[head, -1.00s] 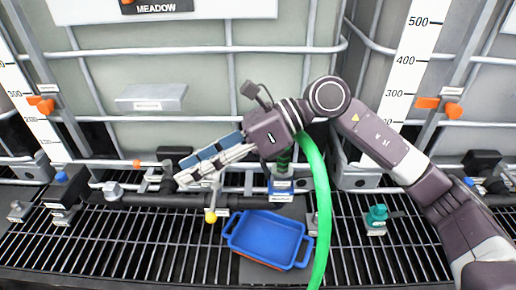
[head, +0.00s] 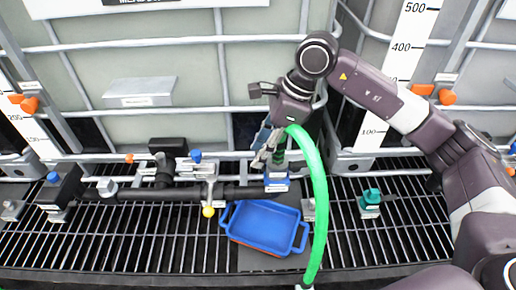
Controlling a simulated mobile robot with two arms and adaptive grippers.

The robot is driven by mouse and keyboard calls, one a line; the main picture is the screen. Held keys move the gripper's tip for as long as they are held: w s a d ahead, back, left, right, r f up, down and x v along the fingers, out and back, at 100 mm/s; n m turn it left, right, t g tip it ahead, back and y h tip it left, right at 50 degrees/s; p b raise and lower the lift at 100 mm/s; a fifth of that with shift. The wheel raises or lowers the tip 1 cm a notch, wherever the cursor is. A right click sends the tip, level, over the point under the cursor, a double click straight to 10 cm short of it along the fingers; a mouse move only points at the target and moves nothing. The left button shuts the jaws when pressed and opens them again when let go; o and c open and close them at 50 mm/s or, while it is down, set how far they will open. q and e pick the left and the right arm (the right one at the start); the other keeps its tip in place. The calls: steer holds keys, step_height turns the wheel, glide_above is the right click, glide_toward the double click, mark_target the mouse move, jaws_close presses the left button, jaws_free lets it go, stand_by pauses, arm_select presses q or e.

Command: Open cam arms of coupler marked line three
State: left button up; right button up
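My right gripper (head: 267,160) hangs pointing down in front of the middle tote, its fingers seen nearly edge-on. The fingertips are at or just left of a dark green coupler (head: 281,160), which sits above a blue valve body with a white label (head: 277,184). The gripper partly hides the coupler, and its cam arms cannot be made out. I cannot tell whether the fingers touch it or how far apart they are. A bright green hose (head: 317,190) passes beside the gripper and down past the grating. The label's text is too small to read. My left gripper is out of view.
A blue tray (head: 240,246) lies on the black grating below the valve. A black manifold pipe (head: 135,195) with fittings and a yellow ball knob (head: 208,211) runs left. A teal fitting (head: 371,198) stands right. Caged totes stand behind; grating at front left is clear.

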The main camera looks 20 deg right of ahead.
steer(key=shift+a+f, duration=0.25)
steer(key=shift+f, duration=0.25)
steer(key=shift+c, duration=0.3)
jaws_close()
